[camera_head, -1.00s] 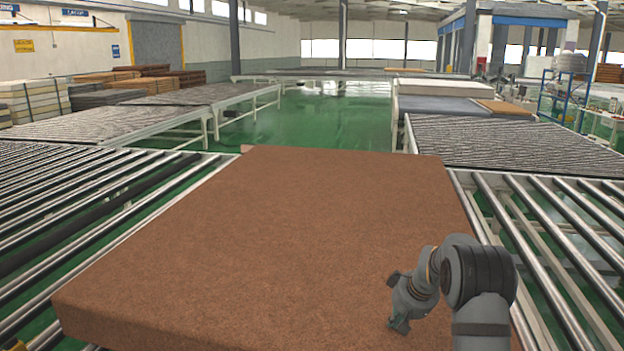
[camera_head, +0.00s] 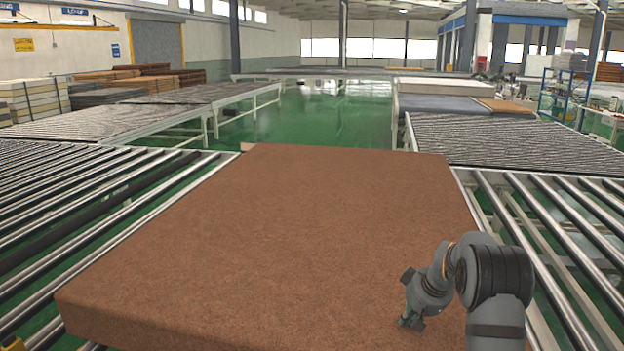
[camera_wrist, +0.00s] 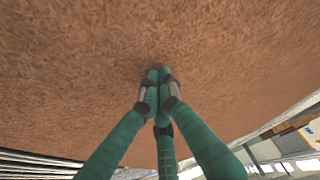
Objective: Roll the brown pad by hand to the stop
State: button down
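The brown pad (camera_head: 270,230) is a large thick flat slab that fills the middle of the head view. It lies between roller beds on both sides. My gripper (camera_head: 408,322) is over the pad's near right part. In the wrist view my gripper (camera_wrist: 158,75) has its green fingers drawn together, with nothing seen between them. The fingertips point at the brown surface (camera_wrist: 80,60) and look close to it or touching; I cannot tell which. No stop can be clearly made out. A small brown piece (camera_head: 247,146) shows at the pad's far left corner.
Roller beds lie left (camera_head: 70,200) and right (camera_head: 540,220) of the pad. Farther roller conveyors stand left (camera_head: 110,122) and right (camera_head: 500,138), with green floor (camera_head: 330,120) between them. Pale and grey slabs (camera_head: 440,103) lie at the right back. A yellow part (camera_head: 12,345) shows at lower left.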

jog(key=shift+r, duration=0.2)
notch_tip(320, 180, up, 7)
jog(key=p, duration=0.4)
jog(key=shift+f+p, duration=0.15)
jog(key=shift+p, duration=0.2)
jog(key=shift+f, duration=0.15)
notch_tip(320, 180, down, 7)
jog(key=b, duration=0.5)
jog(key=shift+f, duration=0.1)
jog(key=shift+a+r, duration=0.25)
jog(key=shift+r, duration=0.05)
jog(key=shift+a+f, duration=0.1)
jog(key=shift+p, duration=0.3)
